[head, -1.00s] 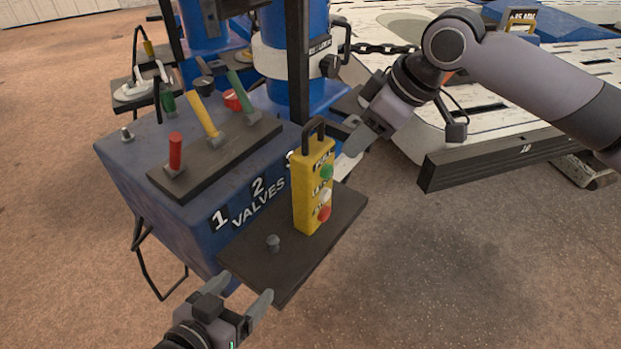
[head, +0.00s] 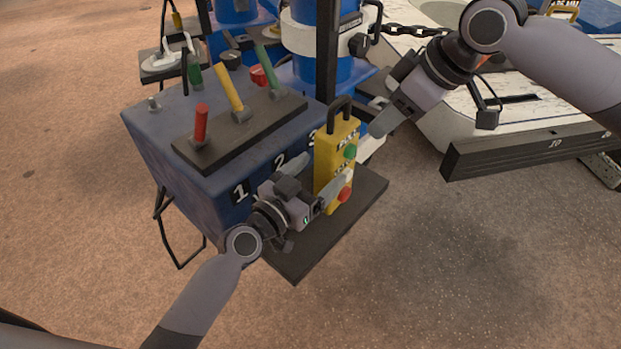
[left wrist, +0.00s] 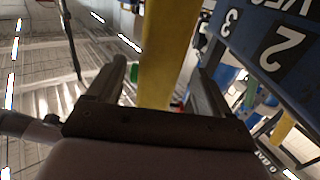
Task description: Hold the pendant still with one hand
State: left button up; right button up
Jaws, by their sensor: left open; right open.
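The yellow pendant (head: 341,138), with a black loop handle and green, white and red buttons, stands upright on a dark shelf (head: 302,255) at the front of the blue valve box. My left gripper (head: 318,174) is open at the pendant, one finger to its left and the other crossing in front of its lower face. In the left wrist view the yellow pendant (left wrist: 165,55) shows between the open fingers (left wrist: 160,85), with a visible gap on each side. My right gripper (head: 376,116) is open and empty, just right of the pendant's upper part.
The blue valve box (head: 165,165) carries red, yellow and green levers (head: 228,88) behind and left of my left gripper. A dark beam (head: 520,152) lies at the right. The floor in front of the shelf is clear.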

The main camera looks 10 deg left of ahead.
pick_arm(q)
jog(key=shift+x, duration=2.7)
jog(key=shift+c, duration=0.3)
jog(key=c, duration=1.4)
